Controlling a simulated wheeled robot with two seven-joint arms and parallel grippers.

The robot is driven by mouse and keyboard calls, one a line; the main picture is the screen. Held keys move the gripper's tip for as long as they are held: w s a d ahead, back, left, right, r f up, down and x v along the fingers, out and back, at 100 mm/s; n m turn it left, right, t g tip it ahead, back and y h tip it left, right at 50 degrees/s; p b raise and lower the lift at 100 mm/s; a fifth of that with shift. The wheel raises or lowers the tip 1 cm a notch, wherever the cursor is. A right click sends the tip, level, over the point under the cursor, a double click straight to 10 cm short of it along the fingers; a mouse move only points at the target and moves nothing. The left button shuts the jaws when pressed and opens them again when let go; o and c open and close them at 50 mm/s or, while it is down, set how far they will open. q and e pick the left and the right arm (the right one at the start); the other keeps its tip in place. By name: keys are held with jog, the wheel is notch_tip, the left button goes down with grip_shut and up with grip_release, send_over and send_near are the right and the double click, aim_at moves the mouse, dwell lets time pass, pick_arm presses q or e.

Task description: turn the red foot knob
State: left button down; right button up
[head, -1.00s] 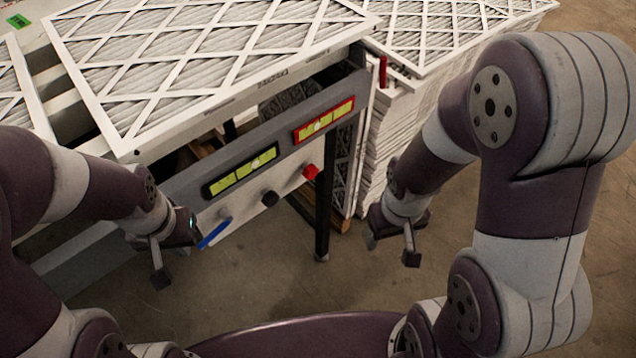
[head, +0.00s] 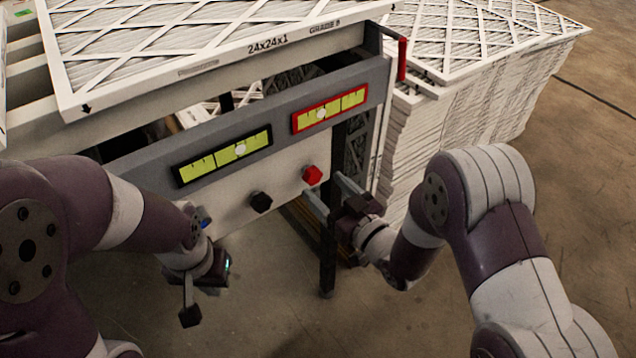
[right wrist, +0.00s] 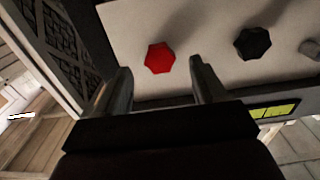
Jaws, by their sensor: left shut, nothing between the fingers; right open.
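The red foot knob (head: 312,175) sticks out of the pale front panel below the red-framed level, at the panel's right end. In the right wrist view the red knob (right wrist: 160,58) appears between and beyond the fingertips. My right gripper (head: 328,194) is open, its fingers pointing at the panel just below and right of the knob. In its wrist view the open right gripper (right wrist: 158,84) has nothing between its fingers, and I see no contact with the knob. My left gripper (head: 190,314) is shut and empty, low in front of the panel's left part.
A black knob (head: 261,201) sits left of the red one. A black-framed level (head: 222,155) and a red-framed level (head: 330,108) are on the grey rail. A table leg (head: 328,260) stands below. Stacked filters (head: 470,120) stand at right. A red handle (head: 402,60) is above.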

aim_at(315, 179)
jog(key=x, duration=0.4)
jog(key=c, duration=1.1)
jog(key=shift+o, duration=0.2)
jog(key=shift+m, duration=0.3)
jog(key=m+p, duration=0.1)
jog(key=m, duration=0.1)
jog(key=shift+r+m, duration=0.1)
jog(key=shift+m, duration=0.3)
jog(key=m+p, duration=0.2)
jog(key=m, duration=0.2)
jog(key=shift+m, duration=0.3)
jog(key=m+p, duration=0.2)
jog(key=m, duration=0.2)
jog(key=shift+m+p, duration=0.7)
jog(key=shift+m, duration=0.6)
